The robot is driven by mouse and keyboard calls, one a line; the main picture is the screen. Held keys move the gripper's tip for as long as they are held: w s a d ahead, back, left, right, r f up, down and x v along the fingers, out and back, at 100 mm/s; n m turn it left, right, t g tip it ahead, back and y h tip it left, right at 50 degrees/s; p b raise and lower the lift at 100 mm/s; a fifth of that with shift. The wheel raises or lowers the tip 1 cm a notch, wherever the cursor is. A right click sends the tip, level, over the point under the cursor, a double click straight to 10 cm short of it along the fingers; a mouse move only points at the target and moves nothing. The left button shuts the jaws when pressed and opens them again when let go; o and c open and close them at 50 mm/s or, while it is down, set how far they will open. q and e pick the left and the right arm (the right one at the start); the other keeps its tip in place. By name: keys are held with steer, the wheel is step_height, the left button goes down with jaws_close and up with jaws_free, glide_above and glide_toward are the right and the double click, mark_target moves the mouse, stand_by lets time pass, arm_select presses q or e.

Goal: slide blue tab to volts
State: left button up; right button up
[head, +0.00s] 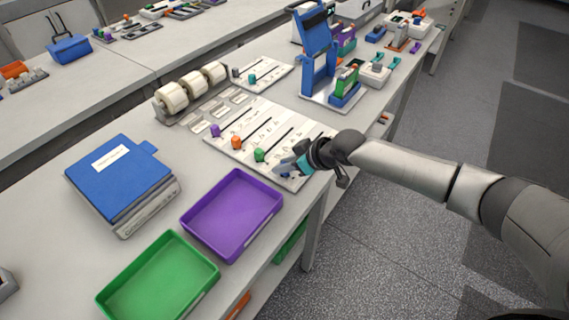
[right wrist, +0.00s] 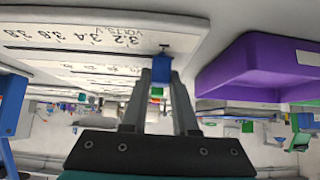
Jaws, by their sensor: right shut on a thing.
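A white slider board (head: 267,112) lies on the bench in the head view, with several dark slots. A purple tab (head: 215,130), an orange tab (head: 236,142) and a green tab (head: 259,155) sit at the near-left ends of their slots. My right gripper (head: 285,168) is at the board's near-right corner, over the blue tab's slot. In the right wrist view its fingers are shut on the blue tab (right wrist: 160,71), close to the slot end. The printed VOLTS label (right wrist: 130,30) and its number scale run beside that slot. In the head view, the gripper mostly hides the blue tab. My left gripper is not in view.
A purple tray (head: 200,222) and a green tray (head: 170,289) lie near the board. A blue and green fixture (head: 318,68) stands beyond the board. The bench edge is close to my right arm.

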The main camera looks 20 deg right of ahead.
jaws_close()
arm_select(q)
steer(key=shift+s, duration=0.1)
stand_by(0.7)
arm_select(e)
steer(key=shift+d, duration=0.1)
